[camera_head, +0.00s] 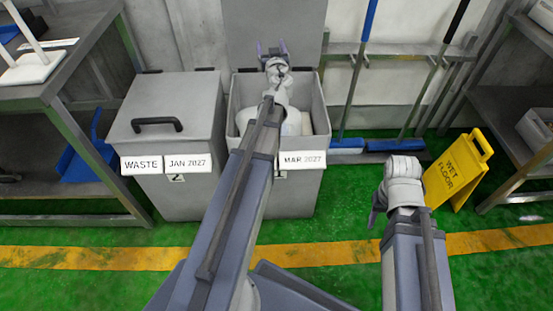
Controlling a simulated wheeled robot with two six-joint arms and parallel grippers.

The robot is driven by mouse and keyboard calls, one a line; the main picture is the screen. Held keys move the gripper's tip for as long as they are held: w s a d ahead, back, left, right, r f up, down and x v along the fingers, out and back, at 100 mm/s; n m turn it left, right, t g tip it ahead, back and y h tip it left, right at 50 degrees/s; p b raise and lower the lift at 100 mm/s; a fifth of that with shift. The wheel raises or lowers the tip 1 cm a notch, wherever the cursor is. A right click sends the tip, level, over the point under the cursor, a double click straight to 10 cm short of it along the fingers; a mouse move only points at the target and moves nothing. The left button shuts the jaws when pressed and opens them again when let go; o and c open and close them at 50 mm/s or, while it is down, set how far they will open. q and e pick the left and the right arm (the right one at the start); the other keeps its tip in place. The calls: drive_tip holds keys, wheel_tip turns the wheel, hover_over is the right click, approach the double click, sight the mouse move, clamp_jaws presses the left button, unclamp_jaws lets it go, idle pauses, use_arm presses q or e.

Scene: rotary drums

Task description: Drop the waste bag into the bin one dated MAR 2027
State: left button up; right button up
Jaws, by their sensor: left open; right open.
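The bin dated MAR 2027 (312,187) stands at the centre with its lid raised at the back. A pale, rounded bag, which looks like the waste bag (292,123), lies inside it, partly hidden by my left arm. My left gripper (272,49) is open and empty, reaching over the bin in front of the raised lid, beyond the bag. It appears apart from the bag. My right gripper (376,207) hangs at the right, over the floor, open and empty. The part of the bin's label left of the date is hidden behind my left arm.
A closed bin labelled WASTE, JAN 2027 (178,194) stands just left of the open one. Blue brooms (346,146) lean at the wall. A yellow wet floor sign (458,170) stands at right. Metal shelves flank both sides. Green floor in front is free.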

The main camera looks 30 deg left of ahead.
use_arm(q)
drive_tip(key=shift+s, duration=0.1)
drive_tip(key=v, duration=0.7)
drive_tip(key=shift+s+d, duration=0.25)
idle(0.4)
